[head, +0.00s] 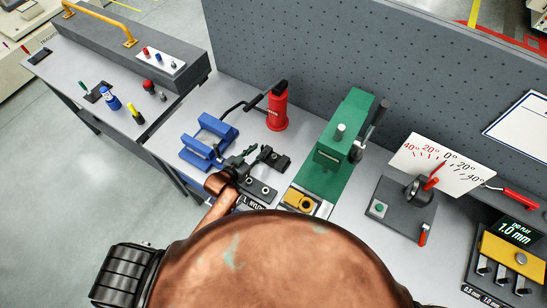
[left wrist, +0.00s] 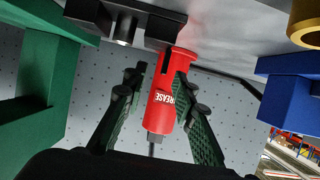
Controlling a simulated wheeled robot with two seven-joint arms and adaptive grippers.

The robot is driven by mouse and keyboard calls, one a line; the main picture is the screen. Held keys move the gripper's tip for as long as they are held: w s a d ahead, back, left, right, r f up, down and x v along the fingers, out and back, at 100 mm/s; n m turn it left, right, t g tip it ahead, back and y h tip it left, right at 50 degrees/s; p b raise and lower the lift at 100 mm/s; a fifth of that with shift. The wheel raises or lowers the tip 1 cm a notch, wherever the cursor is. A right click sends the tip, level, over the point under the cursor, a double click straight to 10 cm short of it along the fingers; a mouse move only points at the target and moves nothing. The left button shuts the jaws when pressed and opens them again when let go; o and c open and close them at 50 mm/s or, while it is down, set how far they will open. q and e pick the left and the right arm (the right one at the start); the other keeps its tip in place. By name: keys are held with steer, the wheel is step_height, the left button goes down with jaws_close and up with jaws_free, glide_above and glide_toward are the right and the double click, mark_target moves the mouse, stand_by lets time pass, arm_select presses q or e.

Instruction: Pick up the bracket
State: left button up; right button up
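My left gripper (head: 246,158) reaches over the bench in the head view, between the blue vise and the green press. In the left wrist view its two green-padded fingers (left wrist: 158,108) stand apart with nothing held between them. I cannot tell for certain which part is the bracket. A yellow part with a round hole (head: 298,199) lies at the foot of the green press, to the right of my gripper and apart from it. A dark block (head: 279,161) is close to the right of the fingers; a dark block also shows in the left wrist view (left wrist: 125,22). My right gripper is out of view.
A red grease container (head: 278,108) stands behind my left gripper. The blue vise (head: 208,141) is to its left. The green press (head: 342,145) and an angle gauge (head: 440,165) are to the right. A pegboard (head: 300,50) closes the back.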

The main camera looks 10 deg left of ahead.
mark_target(262, 146)
arm_select(q)
steer(key=x, duration=0.3)
steer(key=shift+a+f, duration=0.15)
steer(key=shift+a, duration=0.05)
steer(key=shift+w+d+f, duration=0.2)
steer(key=shift+w+f, duration=0.15)
steer(key=shift+w, duration=0.25)
jaws_close()
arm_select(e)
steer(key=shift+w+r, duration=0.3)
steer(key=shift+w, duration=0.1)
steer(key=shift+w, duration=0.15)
arm_select(q)
steer(key=shift+r, duration=0.1)
